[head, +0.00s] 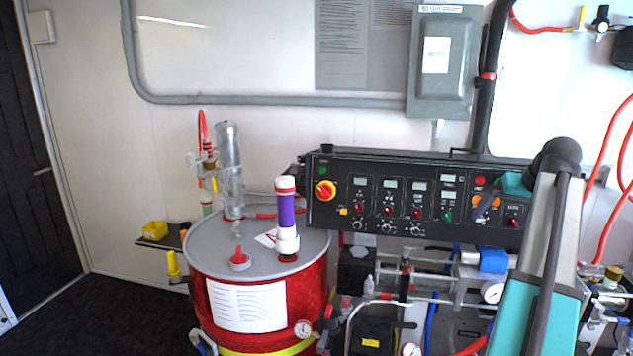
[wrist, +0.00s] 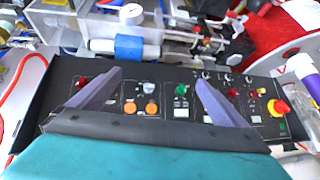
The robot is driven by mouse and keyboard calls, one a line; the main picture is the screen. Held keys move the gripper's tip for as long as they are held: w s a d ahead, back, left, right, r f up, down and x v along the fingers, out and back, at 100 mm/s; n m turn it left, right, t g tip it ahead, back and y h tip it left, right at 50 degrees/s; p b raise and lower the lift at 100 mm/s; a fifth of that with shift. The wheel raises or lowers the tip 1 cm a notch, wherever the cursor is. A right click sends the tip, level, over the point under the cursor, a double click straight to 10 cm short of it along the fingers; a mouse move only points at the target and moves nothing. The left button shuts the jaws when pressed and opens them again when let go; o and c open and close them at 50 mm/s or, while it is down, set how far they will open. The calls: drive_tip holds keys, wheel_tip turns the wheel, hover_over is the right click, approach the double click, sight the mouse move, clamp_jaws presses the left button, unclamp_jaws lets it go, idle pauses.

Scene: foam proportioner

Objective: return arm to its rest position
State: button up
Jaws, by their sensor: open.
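My gripper (head: 487,204) is in front of the right part of the black control panel (head: 345,205), mostly hidden behind my own arm in the head view. In the wrist view its two grey-purple fingers (wrist: 157,78) are spread apart with nothing between them. Orange and green buttons of the panel (wrist: 255,90) show beyond and between the fingers. I cannot tell how far the fingertips are from the panel face. My arm rises at the right of the head view.
A red drum (head: 245,300) with a purple-and-white tube (head: 286,215) stands left of the panel. Pipes, valves and a blue-wrapped fitting (head: 493,260) crowd the space below it. A grey electrical box (head: 440,62) hangs above. Open floor (head: 110,315) lies at the lower left.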

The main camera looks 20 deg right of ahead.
drive_tip(key=w+a+f+n+g+y, duration=0.1)
drive_tip(key=w+a+f, duration=0.3)
drive_tip(key=a+f, duration=0.5)
drive_tip(key=w+a+f+g+y, duration=0.1)
drive_tip(key=w+a+f, duration=0.35)
drive_tip(key=f, duration=0.95)
drive_tip(key=w+a+f+n+g+y, duration=0.1)
drive_tip(key=w+a+f, duration=0.2)
drive_tip(key=a+f, duration=0.65)
drive_tip(key=a+f+g+y, duration=0.1)
drive_tip(key=a+f+g, duration=0.1)
drive_tip(key=a+f, duration=0.9)
drive_tip(key=s+a+f+n+g, duration=0.1)
drive_tip(key=s+a+f+g, duration=0.1)
drive_tip(key=s+a+f, duration=0.55)
drive_tip(key=s+a+f+n+g, duration=0.15)
drive_tip(key=s+a+f, duration=0.25)
drive_tip(key=a+f, duration=0.55)
drive_tip(key=s+a+f+n+g+h, duration=0.1)
drive_tip(key=s+a+f, duration=0.3)
drive_tip(key=s, duration=0.6)
drive_tip(key=s+a+f+n+g+h, duration=0.1)
drive_tip(key=s+a+f, duration=0.4)
drive_tip(key=s, duration=0.5)
wheel_tip(320, 180, down, 3)
drive_tip(key=shift+a+r+g, duration=0.1)
drive_tip(key=shift+a+g, duration=0.1)
drive_tip(key=shift+g, duration=0.55)
drive_tip(key=shift+s+n, duration=0.1)
drive_tip(key=shift+n, duration=0.15)
